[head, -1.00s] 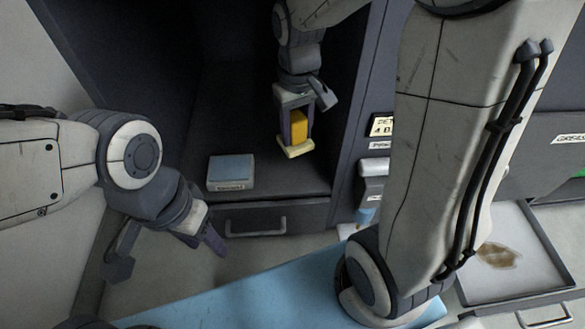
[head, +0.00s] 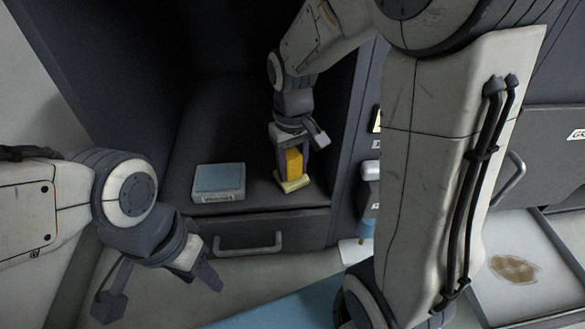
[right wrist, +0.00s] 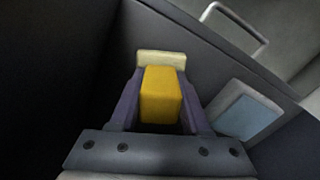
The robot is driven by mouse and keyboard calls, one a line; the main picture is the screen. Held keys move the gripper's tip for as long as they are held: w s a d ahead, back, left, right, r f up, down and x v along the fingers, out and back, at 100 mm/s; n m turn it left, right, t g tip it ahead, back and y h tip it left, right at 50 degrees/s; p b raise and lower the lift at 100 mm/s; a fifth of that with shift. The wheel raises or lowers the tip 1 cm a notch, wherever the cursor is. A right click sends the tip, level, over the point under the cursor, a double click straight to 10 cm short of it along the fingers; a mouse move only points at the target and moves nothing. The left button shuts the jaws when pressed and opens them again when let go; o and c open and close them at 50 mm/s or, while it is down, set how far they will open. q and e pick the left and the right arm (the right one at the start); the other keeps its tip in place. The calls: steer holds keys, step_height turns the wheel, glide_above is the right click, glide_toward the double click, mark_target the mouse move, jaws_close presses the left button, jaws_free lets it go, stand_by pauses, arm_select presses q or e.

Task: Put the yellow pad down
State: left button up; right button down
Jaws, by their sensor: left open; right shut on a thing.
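The yellow pad (head: 294,162) has a yellow block for a grip and a pale cream base. My right gripper (head: 291,172) is shut on the block, with a finger on either side, and holds the pad upright inside the dark cabinet. The cream base is at or just above the cabinet floor; I cannot tell if it touches. In the right wrist view the yellow block (right wrist: 161,96) sits between the fingers, with the cream base (right wrist: 161,60) beyond them. My left gripper (head: 160,285) is open and empty at the lower left, outside the cabinet.
A blue-topped box (head: 219,180) with a label lies on the cabinet floor left of the pad. The cabinet's right wall (head: 347,150) is close by. Bare floor lies behind the pad. A drawer with a handle (head: 250,245) is below. A stained tray (head: 515,290) is at right.

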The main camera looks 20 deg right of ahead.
steer(key=shift+f, duration=0.1)
steer(key=shift+c, duration=1.8)
jaws_free()
step_height(320, 180, up, 12)
steer(key=p, duration=0.8)
steer(key=shift+s+a+p, duration=0.15)
steer(key=shift+a+p, duration=0.05)
steer(key=shift+p, duration=0.1)
steer(key=s+a+n, duration=0.3)
steer(key=s+a, duration=0.3)
steer(key=s, duration=0.2)
steer(key=s+a+n+y, duration=0.1)
steer(key=s+a+n, duration=0.2)
steer(key=s+a, duration=0.3)
steer(key=s+f, duration=0.1)
steer(key=s, duration=0.2)
steer(key=shift+s, duration=0.2)
steer(key=shift+a+r, duration=0.1)
steer(key=shift+r, duration=0.05)
